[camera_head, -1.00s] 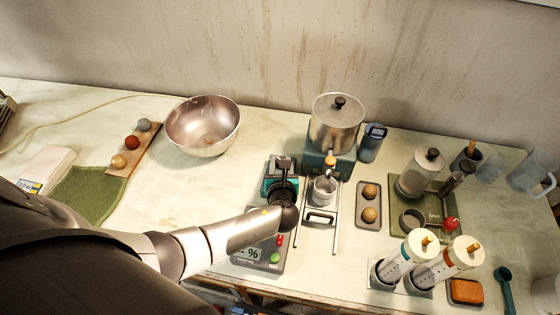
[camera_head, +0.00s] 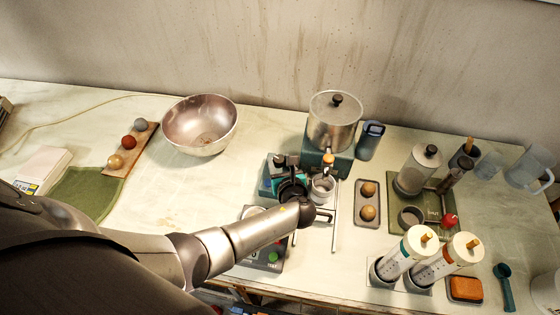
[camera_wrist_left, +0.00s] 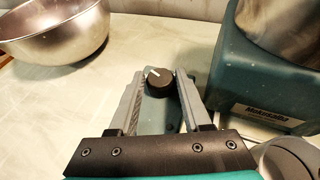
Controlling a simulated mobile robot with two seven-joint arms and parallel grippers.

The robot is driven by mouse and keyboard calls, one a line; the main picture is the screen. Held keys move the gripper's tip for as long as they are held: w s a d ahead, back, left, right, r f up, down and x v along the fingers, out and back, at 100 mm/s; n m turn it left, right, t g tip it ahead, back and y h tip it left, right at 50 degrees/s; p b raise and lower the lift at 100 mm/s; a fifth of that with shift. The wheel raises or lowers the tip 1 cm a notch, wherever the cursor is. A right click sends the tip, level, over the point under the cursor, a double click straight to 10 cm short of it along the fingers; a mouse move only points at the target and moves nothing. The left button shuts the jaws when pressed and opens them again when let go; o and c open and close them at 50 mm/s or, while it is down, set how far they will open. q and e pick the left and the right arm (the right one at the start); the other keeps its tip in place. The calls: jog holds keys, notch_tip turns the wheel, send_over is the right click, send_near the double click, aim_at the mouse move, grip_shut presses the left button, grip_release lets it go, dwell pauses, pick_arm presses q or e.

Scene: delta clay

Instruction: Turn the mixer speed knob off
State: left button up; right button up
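The speed knob (camera_wrist_left: 159,81) is round and black with a white pointer mark tilted to the upper left. It sits on a grey-teal plate in the left wrist view, between the mixer and the bowl. My left gripper (camera_wrist_left: 159,76) is open, with one finger on each side of the knob and narrow gaps showing; I cannot tell whether either finger touches it. In the head view my left gripper (camera_head: 282,162) hides most of the knob's area. The mixer (camera_head: 333,125), a metal pot on a teal base, stands to its right. My right gripper is out of view.
A metal bowl (camera_head: 199,125) is at the back left. A scale-like device (camera_head: 264,258) lies partly under my left forearm. A tray with two brown balls (camera_head: 367,203) and two white cylinders (camera_head: 407,254) are at the right. Bare table lies left of my gripper.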

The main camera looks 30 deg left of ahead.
pick_arm(q)
jog(key=o, duration=0.3)
jog(key=shift+s+d+r, duration=0.25)
jog(key=shift+s+d, duration=0.05)
jog(key=p+v, duration=0.2)
jog(key=v, duration=1.2)
jog(key=shift+s+d, duration=0.1)
jog(key=shift+s, duration=0.05)
jog(key=shift+f, duration=0.1)
